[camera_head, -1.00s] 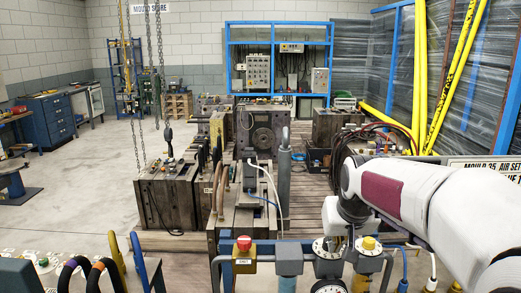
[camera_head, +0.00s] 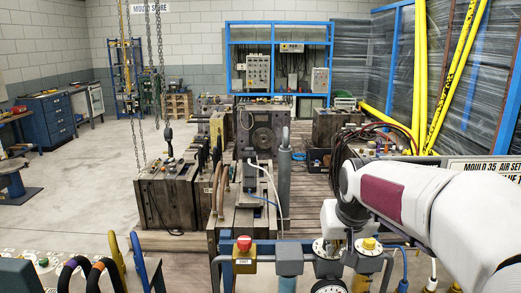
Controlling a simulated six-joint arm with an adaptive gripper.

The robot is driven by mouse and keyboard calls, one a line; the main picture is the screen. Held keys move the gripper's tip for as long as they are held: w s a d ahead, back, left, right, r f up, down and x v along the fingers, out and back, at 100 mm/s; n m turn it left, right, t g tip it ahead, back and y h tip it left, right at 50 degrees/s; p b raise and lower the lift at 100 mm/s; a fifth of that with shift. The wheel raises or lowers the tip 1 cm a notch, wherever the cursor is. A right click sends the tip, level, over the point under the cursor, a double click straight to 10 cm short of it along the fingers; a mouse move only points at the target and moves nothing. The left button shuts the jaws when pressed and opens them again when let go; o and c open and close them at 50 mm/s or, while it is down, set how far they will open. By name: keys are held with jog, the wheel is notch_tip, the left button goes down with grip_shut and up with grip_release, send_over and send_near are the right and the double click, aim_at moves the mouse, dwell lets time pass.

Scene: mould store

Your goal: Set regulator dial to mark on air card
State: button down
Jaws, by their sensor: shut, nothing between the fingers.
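My gripper (camera_head: 333,243) hangs from the white wrist at the lower right of the middle, over the air fittings. It is shut and empty; its fingertips are small and hard to make out. A round white dial plate with dark marks (camera_head: 319,248) lies right beside and partly under it. I cannot tell whether the fingers touch it. The mark that the dial points to is not readable. The air card (camera_head: 485,166), headed "MOULD 35 AIR SET...", stands at the right edge. My arm and the frame edge hide most of it.
A red button on a yellow box (camera_head: 244,250) stands left of the dial. A yellow-topped knob (camera_head: 369,244) stands close on the right. A pressure gauge (camera_head: 329,288) is cut off by the bottom edge. Hoses (camera_head: 405,268) and a blue rail surround the fittings.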

jog(key=shift+r, duration=0.15)
notch_tip(320, 180, up, 6)
jog(key=shift+f, duration=0.1)
dwell(0.9)
jog(key=shift+d, duration=0.1)
jog(key=shift+d+r, duration=0.25)
jog(key=shift+r, duration=0.3)
jog(key=shift+f, duration=0.2)
jog(key=shift+f, duration=3.3)
